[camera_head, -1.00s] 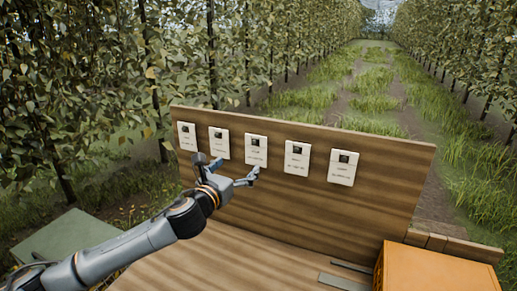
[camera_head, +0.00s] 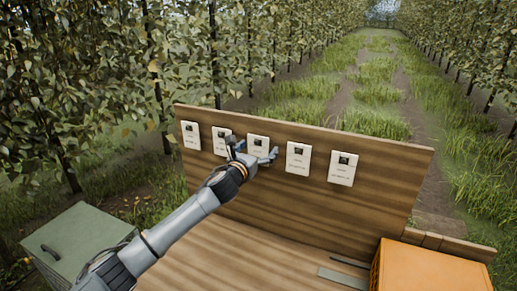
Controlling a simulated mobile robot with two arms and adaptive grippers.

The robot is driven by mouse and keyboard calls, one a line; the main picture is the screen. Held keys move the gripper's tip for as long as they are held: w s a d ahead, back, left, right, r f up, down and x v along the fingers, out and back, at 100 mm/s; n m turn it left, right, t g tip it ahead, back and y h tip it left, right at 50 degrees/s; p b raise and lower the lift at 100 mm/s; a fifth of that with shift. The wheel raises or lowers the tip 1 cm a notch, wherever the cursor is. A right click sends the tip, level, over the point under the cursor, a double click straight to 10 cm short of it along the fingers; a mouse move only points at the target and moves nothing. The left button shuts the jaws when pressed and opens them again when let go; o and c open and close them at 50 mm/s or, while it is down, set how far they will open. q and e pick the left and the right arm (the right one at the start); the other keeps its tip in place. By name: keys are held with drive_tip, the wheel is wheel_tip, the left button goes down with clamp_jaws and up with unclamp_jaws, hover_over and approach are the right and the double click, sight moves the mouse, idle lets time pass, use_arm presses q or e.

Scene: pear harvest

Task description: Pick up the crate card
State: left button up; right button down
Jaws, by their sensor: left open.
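Several white crate cards hang in a row on an upright wooden board (camera_head: 390,205). From left to right I see one card (camera_head: 190,136), a second card (camera_head: 221,134), a third card (camera_head: 258,142), a fourth card (camera_head: 299,158) and a fifth card (camera_head: 342,168). Each has a small dark picture and print too small to read. My left gripper (camera_head: 256,151) is open in front of the third card, with its fingers spread over the card's lower part. I cannot tell whether it touches the card. My right gripper is not in view.
An orange crate (camera_head: 425,270) stands at the lower right on the wooden deck (camera_head: 230,265). Flat grey strips (camera_head: 340,279) lie beside it. A green-grey box with a dark handle (camera_head: 75,240) is at the lower left. Tree rows flank a grassy lane behind the board.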

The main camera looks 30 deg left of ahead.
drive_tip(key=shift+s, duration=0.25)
use_arm(q)
drive_tip(key=shift+c, duration=1.1)
drive_tip(key=shift+w, duration=0.1)
drive_tip(key=c, duration=0.8)
drive_tip(key=shift+r, duration=0.1)
drive_tip(key=shift+r+b, duration=0.25)
drive_tip(key=shift+b, duration=0.3)
drive_tip(key=s+b, duration=0.1)
drive_tip(key=s, duration=0.5)
drive_tip(key=s+b, duration=0.2)
drive_tip(key=s, duration=0.4)
drive_tip(key=s+d+b, duration=0.1)
drive_tip(key=s, duration=0.5)
drive_tip(key=shift+b, duration=0.35)
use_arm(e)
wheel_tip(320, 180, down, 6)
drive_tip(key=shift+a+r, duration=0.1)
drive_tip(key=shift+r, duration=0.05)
